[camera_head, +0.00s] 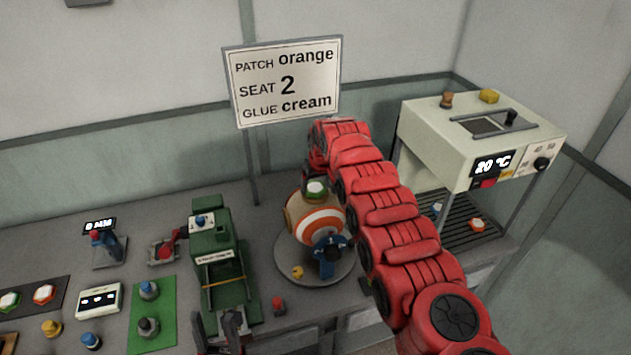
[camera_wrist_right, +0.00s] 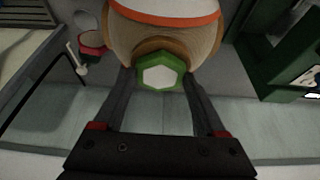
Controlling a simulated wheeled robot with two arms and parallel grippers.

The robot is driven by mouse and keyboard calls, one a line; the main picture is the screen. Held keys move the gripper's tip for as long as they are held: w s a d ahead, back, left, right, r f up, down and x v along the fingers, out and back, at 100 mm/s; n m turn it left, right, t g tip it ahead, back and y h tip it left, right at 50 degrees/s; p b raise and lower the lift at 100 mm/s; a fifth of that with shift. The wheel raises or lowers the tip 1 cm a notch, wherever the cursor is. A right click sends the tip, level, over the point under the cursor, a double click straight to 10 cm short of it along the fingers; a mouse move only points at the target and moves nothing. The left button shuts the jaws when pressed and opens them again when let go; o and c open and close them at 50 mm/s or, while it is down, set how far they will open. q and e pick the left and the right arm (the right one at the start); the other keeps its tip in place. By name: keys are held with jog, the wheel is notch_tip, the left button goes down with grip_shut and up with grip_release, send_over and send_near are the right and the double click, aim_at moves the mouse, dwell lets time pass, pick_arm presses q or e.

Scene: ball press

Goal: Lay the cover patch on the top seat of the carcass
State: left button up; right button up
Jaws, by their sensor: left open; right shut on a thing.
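The carcass (camera_head: 302,215) is a tan ball with a white and orange band, standing on a round grey plate (camera_head: 285,262). A hexagonal patch with a green rim and white middle (camera_head: 316,187) is at its top. My right gripper (camera_wrist_right: 158,78) is shut on this patch, its fingers on either side. The carcass (camera_wrist_right: 165,30) and its brown top ring lie right beside the patch in the right wrist view; I cannot tell whether they touch. My left gripper (camera_head: 226,326) is open near the bottom edge, at the front of the green press.
A sign (camera_head: 284,80) reads patch orange, seat 2, glue cream. A green press (camera_head: 212,248) stands left of the carcass. A dark mat (camera_head: 28,312) holds a green-rimmed and an orange patch. A beige heater (camera_head: 440,135) showing 20 °C stands right, with an orange patch (camera_head: 477,225) beneath.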

jog(key=shift+r, duration=0.1)
jog(key=shift+f+b, duration=0.25)
jog(key=shift+b, duration=0.05)
jog(key=o, duration=1.3)
jog(key=shift+c, duration=0.2)
jog(key=shift+r, duration=0.2)
